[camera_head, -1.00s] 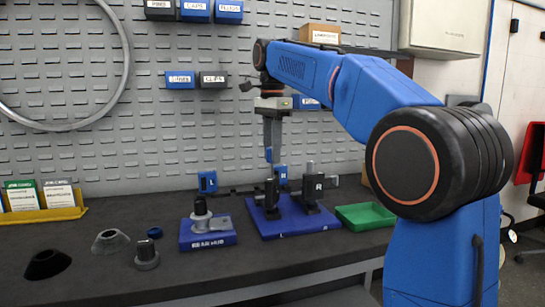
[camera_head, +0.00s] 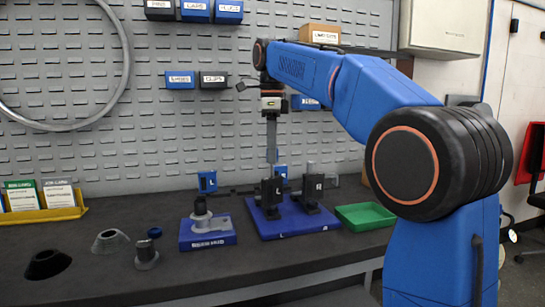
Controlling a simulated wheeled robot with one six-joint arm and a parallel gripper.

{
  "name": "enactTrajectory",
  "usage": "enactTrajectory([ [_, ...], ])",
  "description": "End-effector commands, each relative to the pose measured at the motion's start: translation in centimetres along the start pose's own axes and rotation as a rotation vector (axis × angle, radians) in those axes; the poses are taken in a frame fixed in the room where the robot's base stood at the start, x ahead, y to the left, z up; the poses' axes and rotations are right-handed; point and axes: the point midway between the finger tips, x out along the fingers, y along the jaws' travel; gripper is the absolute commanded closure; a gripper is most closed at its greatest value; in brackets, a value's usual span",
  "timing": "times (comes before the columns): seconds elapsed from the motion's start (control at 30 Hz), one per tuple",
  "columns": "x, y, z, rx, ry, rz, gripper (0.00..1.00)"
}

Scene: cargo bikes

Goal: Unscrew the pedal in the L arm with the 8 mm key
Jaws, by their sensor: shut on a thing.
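My gripper (camera_head: 271,104) hangs over the bench, shut on a long grey tool, which I take for the key (camera_head: 272,142); its size marking cannot be read. The tool points straight down above the L arm (camera_head: 277,191), a black upright block with a white L. The R arm (camera_head: 313,187) stands beside it. Both stand on a blue base (camera_head: 290,231). The tool's lower end is close to the top of the L arm; whether they touch cannot be told. The pedal cannot be clearly made out.
A labelled blue stand (camera_head: 208,241) with a grey part is left of the base. A green tray (camera_head: 365,216) is on the right. Blue L (camera_head: 208,181) and R tags are behind. Grey and black parts (camera_head: 147,256) stand at front left. A yellow holder (camera_head: 45,215) is far left.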

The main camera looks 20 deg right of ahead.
Motion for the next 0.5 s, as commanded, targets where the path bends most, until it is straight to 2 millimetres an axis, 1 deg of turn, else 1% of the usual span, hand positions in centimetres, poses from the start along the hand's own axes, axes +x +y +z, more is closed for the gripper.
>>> enactTrajectory([
  [0.03, 0.24, -0.03, 0.05, -0.001, 0.002, 0.005, 1.0],
  [0.27, 0.24, -0.03, 0.05, 0.015, 0.002, 0.005, 1.0],
  [0.37, 0.24, -0.04, 0.05, 0.089, 0.002, 0.005, 1.0],
  [0.5, 0.24, -0.05, 0.06, 0.233, 0.002, 0.005, 1.0],
])
